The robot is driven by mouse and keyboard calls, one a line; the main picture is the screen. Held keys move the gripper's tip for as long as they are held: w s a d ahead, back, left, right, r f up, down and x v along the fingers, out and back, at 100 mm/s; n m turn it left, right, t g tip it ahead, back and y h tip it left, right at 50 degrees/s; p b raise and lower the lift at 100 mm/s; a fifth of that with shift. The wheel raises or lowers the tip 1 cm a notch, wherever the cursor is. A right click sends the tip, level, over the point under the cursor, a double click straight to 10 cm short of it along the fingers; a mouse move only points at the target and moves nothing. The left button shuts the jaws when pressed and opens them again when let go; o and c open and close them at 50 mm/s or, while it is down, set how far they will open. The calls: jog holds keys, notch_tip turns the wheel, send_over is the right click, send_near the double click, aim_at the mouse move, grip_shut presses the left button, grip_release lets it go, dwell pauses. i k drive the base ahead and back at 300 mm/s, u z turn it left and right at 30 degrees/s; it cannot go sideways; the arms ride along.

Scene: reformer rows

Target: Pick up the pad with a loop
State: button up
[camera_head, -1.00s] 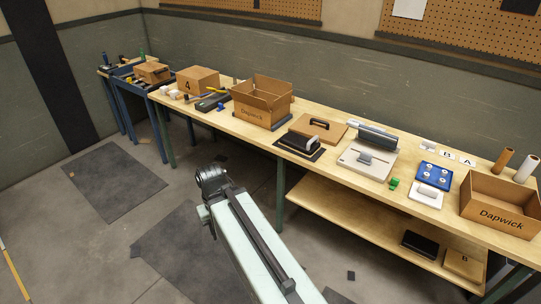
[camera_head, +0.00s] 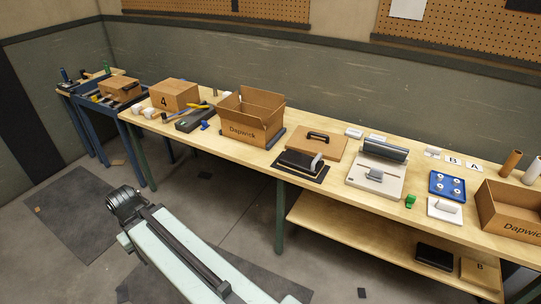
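A flat brown pad (camera_head: 300,146) with a black loop-like handle (camera_head: 318,136) on top lies on the long wooden bench, right of the open Dapwick box. Just in front of it is a black pad (camera_head: 290,171) carrying a dark block with a light, rounded end. I cannot tell for sure which of the two the task means. My arm, pale green with a dark strip along it, stretches over the floor at lower left. Its dark end (camera_head: 126,203) is well away from the bench and both pads. No fingers can be made out, and nothing is seen held.
An open Dapwick box (camera_head: 250,128) stands left of the pads. A grey roller device (camera_head: 376,180) stands to their right, then a green item (camera_head: 410,201), a blue tray (camera_head: 435,191) and another open box (camera_head: 503,219). A lower shelf (camera_head: 345,227) juts under the bench.

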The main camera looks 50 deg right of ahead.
aim_at(301, 159)
jog(key=i, duration=1.3)
jog(key=z, duration=0.7)
jog(key=i, duration=0.75)
jog(key=z, duration=0.6)
jog(key=k, duration=0.85)
jog(key=z, duration=0.2)
jog(key=i, duration=0.85)
jog(key=u, duration=0.05)
